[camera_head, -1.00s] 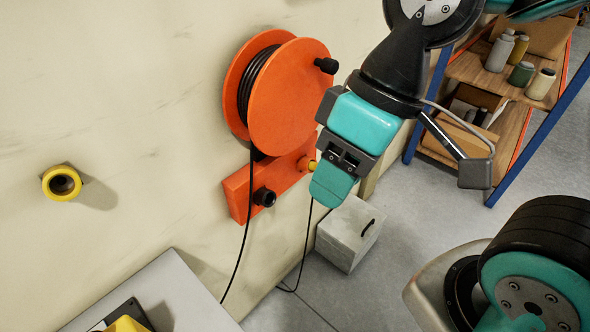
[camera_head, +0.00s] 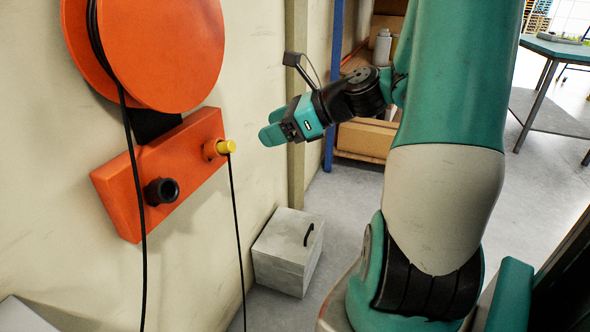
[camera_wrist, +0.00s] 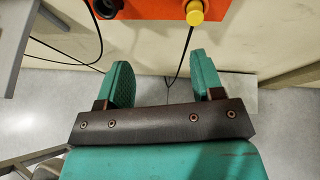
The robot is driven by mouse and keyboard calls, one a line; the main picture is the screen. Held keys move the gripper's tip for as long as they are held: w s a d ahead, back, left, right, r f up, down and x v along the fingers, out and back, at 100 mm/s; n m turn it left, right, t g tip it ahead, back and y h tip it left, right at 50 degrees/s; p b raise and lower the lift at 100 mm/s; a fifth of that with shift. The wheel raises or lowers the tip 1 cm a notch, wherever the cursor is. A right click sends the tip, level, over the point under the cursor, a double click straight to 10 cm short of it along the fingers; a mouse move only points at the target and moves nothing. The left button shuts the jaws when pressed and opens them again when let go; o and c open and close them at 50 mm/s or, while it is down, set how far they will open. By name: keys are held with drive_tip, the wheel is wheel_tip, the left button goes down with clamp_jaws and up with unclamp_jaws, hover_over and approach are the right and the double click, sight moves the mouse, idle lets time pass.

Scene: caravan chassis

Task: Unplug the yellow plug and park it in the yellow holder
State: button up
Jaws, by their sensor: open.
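The yellow plug (camera_head: 224,147) sits in the right end of the orange socket block (camera_head: 150,190) on the wall, with a black cable hanging from it. In the wrist view the yellow plug (camera_wrist: 195,14) shows near the top, beyond my fingers. My gripper (camera_head: 268,133) is to the right of the plug, apart from it, open and empty. In the wrist view my gripper (camera_wrist: 163,80) shows two green fingers spread with a gap between them. The yellow holder is not in the present views.
An orange cable reel (camera_head: 160,50) is above the block. A black socket (camera_head: 161,191) is left of the plug. A grey box (camera_head: 288,250) stands on the floor below. Shelves (camera_head: 365,135) are behind my arm. A loose black cable (camera_head: 143,240) hangs at left.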

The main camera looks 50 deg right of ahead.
sight(232, 145)
drive_tip(key=d+f+m+t+h+b, duration=0.1)
drive_tip(key=d+f+m+t, duration=0.1)
drive_tip(key=d+m, duration=0.2)
drive_tip(key=shift+h, duration=0.3)
drive_tip(key=p+x, duration=0.2)
drive_tip(key=x, duration=0.3)
drive_tip(key=p+x, duration=0.3)
drive_tip(key=x, duration=0.3)
drive_tip(key=p+x, duration=0.2)
drive_tip(key=x, duration=0.3)
drive_tip(key=shift+w+f+p, duration=0.1)
drive_tip(key=shift+f+p, duration=0.3)
drive_tip(key=shift+f, duration=0.1)
drive_tip(key=shift+c, duration=0.4)
drive_tip(key=c, duration=0.9)
drive_tip(key=shift+p+v, duration=0.8)
drive_tip(key=shift+v, duration=2.25)
drive_tip(key=shift+c, duration=0.2)
